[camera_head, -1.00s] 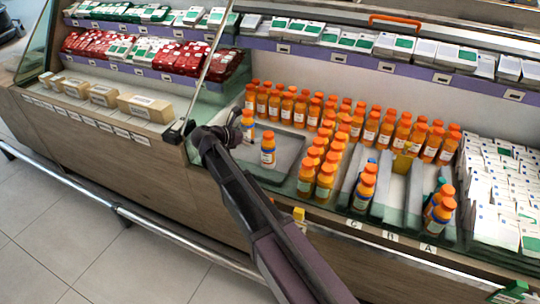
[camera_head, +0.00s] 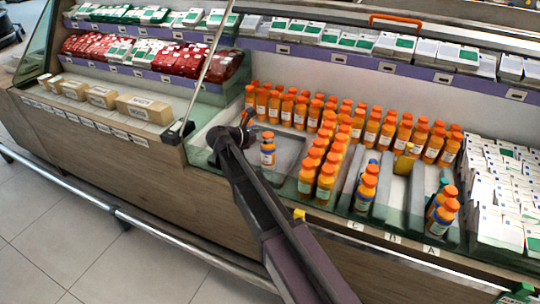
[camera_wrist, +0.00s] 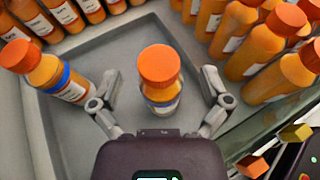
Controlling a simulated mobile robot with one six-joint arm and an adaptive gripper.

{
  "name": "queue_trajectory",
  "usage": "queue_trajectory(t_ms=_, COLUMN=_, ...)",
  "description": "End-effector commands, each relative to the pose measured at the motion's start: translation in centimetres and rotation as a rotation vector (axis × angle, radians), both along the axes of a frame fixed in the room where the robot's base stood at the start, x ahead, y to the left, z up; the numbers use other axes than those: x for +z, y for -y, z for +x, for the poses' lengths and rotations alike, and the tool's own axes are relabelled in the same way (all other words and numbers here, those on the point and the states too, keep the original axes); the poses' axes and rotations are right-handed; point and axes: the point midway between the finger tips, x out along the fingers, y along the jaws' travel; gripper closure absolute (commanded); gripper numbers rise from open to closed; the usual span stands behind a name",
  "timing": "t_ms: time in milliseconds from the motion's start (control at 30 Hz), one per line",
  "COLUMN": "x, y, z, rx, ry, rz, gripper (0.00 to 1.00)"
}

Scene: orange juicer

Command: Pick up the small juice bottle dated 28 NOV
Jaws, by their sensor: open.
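My gripper (camera_wrist: 160,84) is open in the wrist view, with one finger on each side of a small orange bottle (camera_wrist: 159,66) with an orange cap. Gaps show between this bottle and both fingers. A second bottle (camera_wrist: 48,74) with a blue band and white label stands outside the left finger. In the head view my gripper (camera_head: 246,134) is low over the display case, beside a blue-and-white-labelled bottle (camera_head: 268,150); another bottle (camera_head: 248,117) is partly hidden behind it. The dates on the labels are too small to read.
Packed rows of orange bottles (camera_head: 335,150) stand behind and to the right of a grey tray (camera_head: 288,146). More bottles (camera_head: 366,188) stand in lanes further right. The case's front edge (camera_head: 225,178) runs below my arm. White packs (camera_head: 500,190) fill the far right.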

Motion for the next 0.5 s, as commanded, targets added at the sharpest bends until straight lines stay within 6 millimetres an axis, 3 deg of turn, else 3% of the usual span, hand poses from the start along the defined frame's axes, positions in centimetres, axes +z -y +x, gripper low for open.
queue_trajectory(t_ms=200, x=-0.9, y=1.4, z=1.3, rx=0.000, ry=0.001, rz=0.001, gripper=0.03)
queue_trajectory(t_ms=500, x=-0.9, y=1.6, z=1.4, rx=0.001, ry=0.000, rz=0.000, gripper=0.03)
